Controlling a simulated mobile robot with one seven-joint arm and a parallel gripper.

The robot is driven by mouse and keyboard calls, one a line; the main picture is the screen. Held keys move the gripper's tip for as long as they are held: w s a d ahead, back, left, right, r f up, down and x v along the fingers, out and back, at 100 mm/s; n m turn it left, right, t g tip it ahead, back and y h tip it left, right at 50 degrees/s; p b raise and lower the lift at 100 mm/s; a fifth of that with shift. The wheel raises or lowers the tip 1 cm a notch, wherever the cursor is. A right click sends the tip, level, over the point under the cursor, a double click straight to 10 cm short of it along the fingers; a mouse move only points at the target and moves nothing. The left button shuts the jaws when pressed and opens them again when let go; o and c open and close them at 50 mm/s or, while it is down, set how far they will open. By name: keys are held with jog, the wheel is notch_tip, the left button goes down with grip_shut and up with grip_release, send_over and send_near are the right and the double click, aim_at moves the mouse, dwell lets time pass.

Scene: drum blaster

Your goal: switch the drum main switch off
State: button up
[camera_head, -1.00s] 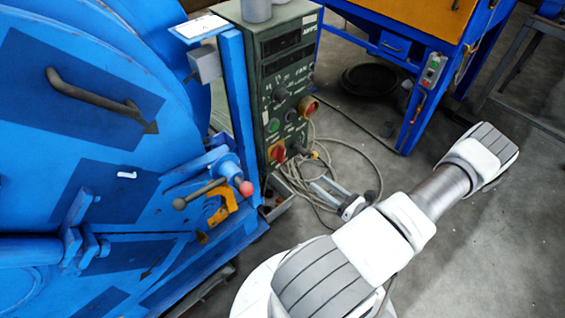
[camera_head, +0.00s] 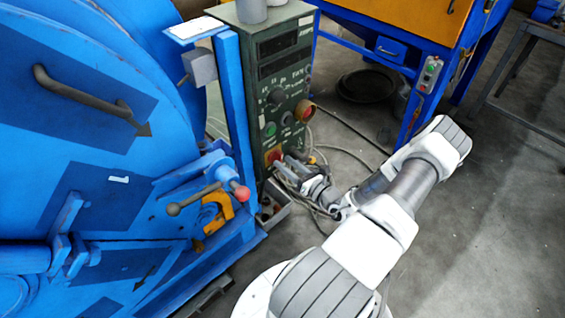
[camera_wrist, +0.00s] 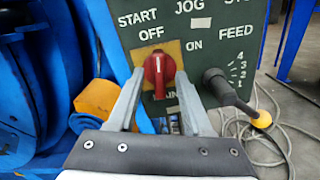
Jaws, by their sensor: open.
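The main switch is a red rotary knob (camera_wrist: 158,70) on a yellow plate (camera_wrist: 176,50), low on the dark green control panel (camera_wrist: 205,62). Its grip looks roughly upright in the wrist view. "OFF" is printed above it and "ON" to its upper right. My gripper (camera_wrist: 159,76) is open, with one finger on each side of the knob in that view. I cannot tell whether the fingers touch it. In the head view the switch (camera_head: 272,155) is partly hidden by my gripper (camera_head: 284,164), which is right at the panel.
A black lever with a yellow end (camera_wrist: 262,119) sticks out right of the switch, close to my right finger. The blue drum machine (camera_head: 120,180) stands left, with a red-tipped handle (camera_head: 241,192). Cables (camera_head: 350,155) lie on the floor. Open floor (camera_head: 480,240) is at right.

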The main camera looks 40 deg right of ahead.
jog(key=shift+w, duration=1.05)
